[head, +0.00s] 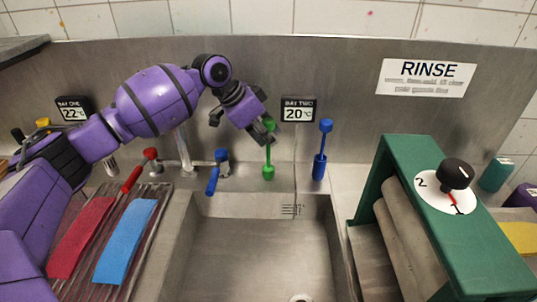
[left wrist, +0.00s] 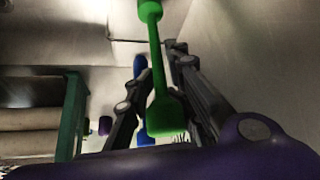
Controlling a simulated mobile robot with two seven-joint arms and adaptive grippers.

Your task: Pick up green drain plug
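The green drain plug (head: 268,171) stands upright on the ledge behind the sink. It has a thick base, a thin stem and a knob at the top. My left gripper (head: 265,131) is at its upper part, coming from the upper left and partly covering it. In the left wrist view the green drain plug (left wrist: 158,62) runs between the two fingers of my left gripper (left wrist: 161,75). The fingers are spread, with a gap visible on each side of the stem. Whether either fingertip touches it is unclear. My right gripper is not in view.
A blue plug (head: 319,155) stands close to the right. A tap with red and blue levers (head: 212,181) is to the left. The sink basin (head: 255,250) lies in front. A green-framed roller unit (head: 445,220) stands at right; red and blue cloths (head: 125,240) lie left.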

